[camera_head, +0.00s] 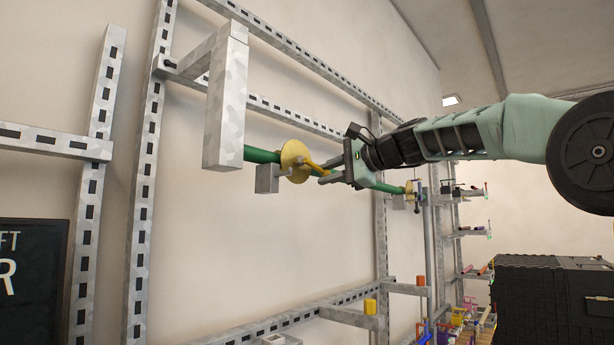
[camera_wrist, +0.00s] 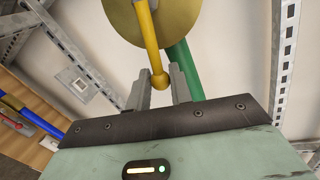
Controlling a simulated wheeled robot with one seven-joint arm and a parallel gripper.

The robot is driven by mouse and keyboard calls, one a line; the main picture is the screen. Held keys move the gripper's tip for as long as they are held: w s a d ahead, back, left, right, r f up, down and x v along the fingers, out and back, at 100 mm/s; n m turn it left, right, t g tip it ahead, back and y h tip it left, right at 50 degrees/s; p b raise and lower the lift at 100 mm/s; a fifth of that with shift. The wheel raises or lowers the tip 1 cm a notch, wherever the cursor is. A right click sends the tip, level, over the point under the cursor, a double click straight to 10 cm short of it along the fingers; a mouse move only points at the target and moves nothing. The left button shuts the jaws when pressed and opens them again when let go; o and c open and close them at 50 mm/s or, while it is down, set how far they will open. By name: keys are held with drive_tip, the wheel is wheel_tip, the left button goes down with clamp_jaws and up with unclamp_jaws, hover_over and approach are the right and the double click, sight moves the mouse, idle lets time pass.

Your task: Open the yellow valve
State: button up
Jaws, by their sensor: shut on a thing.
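The yellow valve (camera_head: 295,160) sits on a green pipe (camera_head: 262,155) fixed to the metal frame on the wall. It has a round yellow disc and a yellow lever that points toward my gripper. My gripper (camera_head: 328,176) is at the lever's free end. In the wrist view, the lever (camera_wrist: 151,40) runs down from the disc (camera_wrist: 172,18) to a ball end between the two grey fingers of my gripper (camera_wrist: 161,85). The fingers are shut on the lever near this ball end. The green pipe (camera_wrist: 186,70) passes behind the right finger.
A thick grey metal bracket (camera_head: 227,95) juts out left of the valve. A second yellow disc (camera_head: 409,190) shows farther along the pipe. Shelves with small coloured items and a black case (camera_head: 545,300) stand at the lower right.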

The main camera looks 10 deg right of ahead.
drive_tip(key=shift+r, duration=0.1)
drive_tip(key=shift+r+n, duration=0.7)
drive_tip(key=shift+n, duration=0.3)
drive_tip(key=shift+r+n+t+h, duration=0.3)
drive_tip(key=shift+h, duration=0.1)
drive_tip(key=o, duration=1.9)
drive_tip(key=shift+d+f, duration=0.1)
drive_tip(key=shift+f+b+v, duration=0.45)
drive_tip(key=shift+b+v, duration=0.65)
drive_tip(key=shift+v, duration=1.2)
drive_tip(key=shift+f+b+v, duration=0.45)
drive_tip(key=shift+b+v, duration=0.7)
drive_tip(key=shift+v, duration=1.1)
drive_tip(key=shift+f+b+v, duration=0.45)
drive_tip(key=shift+b+v, duration=0.65)
drive_tip(key=shift+v, duration=1.2)
